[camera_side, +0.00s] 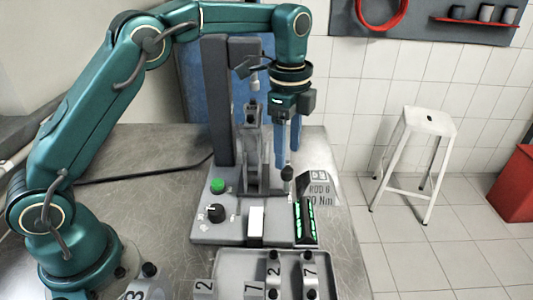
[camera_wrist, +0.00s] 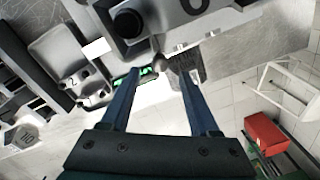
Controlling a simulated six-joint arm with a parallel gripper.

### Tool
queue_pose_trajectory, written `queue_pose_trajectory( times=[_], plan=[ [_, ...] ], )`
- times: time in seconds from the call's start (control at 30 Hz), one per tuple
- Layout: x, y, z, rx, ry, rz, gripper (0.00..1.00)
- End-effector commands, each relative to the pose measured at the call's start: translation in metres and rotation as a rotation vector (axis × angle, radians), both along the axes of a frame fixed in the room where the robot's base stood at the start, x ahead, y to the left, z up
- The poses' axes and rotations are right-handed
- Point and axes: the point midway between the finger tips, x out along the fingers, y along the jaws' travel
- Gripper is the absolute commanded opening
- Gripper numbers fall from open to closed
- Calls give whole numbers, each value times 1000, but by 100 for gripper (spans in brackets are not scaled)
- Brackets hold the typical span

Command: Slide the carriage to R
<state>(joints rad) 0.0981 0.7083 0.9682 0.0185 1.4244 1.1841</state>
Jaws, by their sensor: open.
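A grey machine (camera_side: 222,228) stands on the metal table, with a tall dark column and an upright grey bracket (camera_side: 250,145) on its base. I cannot tell for sure which part is the carriage, and no R mark is readable. A dark knob (camera_side: 288,173) on a rod stands at the machine's right side. My gripper (camera_side: 288,150) is open, pointing down just above this knob. In the wrist view my gripper (camera_wrist: 158,68) has its fingers apart with nothing held between them. A large black knob (camera_wrist: 127,22) lies beyond the left fingertip.
A grey tray (camera_side: 228,268) with numbered parts is in front. A sign (camera_side: 319,188) stands at right; a stool (camera_side: 416,150) is beyond.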

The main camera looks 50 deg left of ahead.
Motion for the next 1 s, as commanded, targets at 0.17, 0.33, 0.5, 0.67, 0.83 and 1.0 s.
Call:
queue_pose_trajectory(
  times=[0.17,0.33,0.5,0.67,0.83,1.0],
  plan=[
    [0,0,-16,1,-2,33,62],
    [0,1,-37,1,-1,32,62],
    [1,1,-49,1,-5,31,62],
    [2,1,-51,2,-7,31,62],
    [2,1,-51,2,-7,31,39],
    [2,1,-51,2,-7,30,0]
  ],
)
